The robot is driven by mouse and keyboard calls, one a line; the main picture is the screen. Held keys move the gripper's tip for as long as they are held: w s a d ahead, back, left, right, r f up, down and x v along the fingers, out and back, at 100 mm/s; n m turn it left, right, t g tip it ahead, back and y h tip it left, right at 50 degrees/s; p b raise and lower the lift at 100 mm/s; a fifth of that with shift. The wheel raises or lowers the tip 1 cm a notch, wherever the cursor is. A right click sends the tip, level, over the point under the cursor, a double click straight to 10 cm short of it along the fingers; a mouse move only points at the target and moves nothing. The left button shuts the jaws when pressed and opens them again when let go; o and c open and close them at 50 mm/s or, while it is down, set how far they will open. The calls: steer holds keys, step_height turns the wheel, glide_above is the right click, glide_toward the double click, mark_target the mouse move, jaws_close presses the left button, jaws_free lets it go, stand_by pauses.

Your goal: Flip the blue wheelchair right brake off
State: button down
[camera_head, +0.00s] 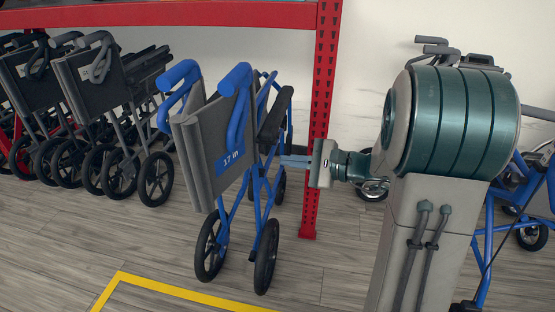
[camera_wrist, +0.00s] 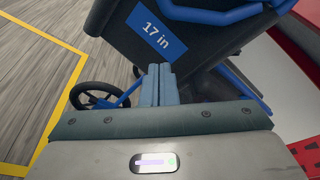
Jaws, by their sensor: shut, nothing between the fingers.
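The blue wheelchair (camera_head: 212,140) stands upright in the middle of the head view, with a dark grey back, blue push handles and a "17 in" label. Its backrest also shows at the top of the wrist view (camera_wrist: 195,45). My gripper (camera_head: 284,160) reaches in from the right, at the wheelchair's right side below the black armrest (camera_head: 274,114). In the wrist view my gripper's fingers (camera_wrist: 159,84) are together and empty, pointing toward the frame beside the backrest. The right brake cannot be made out in either view. Whether the fingers touch the frame cannot be told.
A red rack post (camera_head: 321,120) stands just behind my gripper. Several folded dark wheelchairs (camera_head: 90,85) are in a row at the left. Another blue-framed walker or chair (camera_head: 535,190) is partly hidden at the right. Yellow tape (camera_head: 170,288) marks the clear floor in front.

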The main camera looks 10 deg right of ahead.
steer(key=w+a+r+b, duration=0.1)
steer(key=w+a+b, duration=0.1)
steer(key=a, duration=0.8)
steer(key=shift+w+b, duration=0.2)
steer(key=shift+b, duration=0.25)
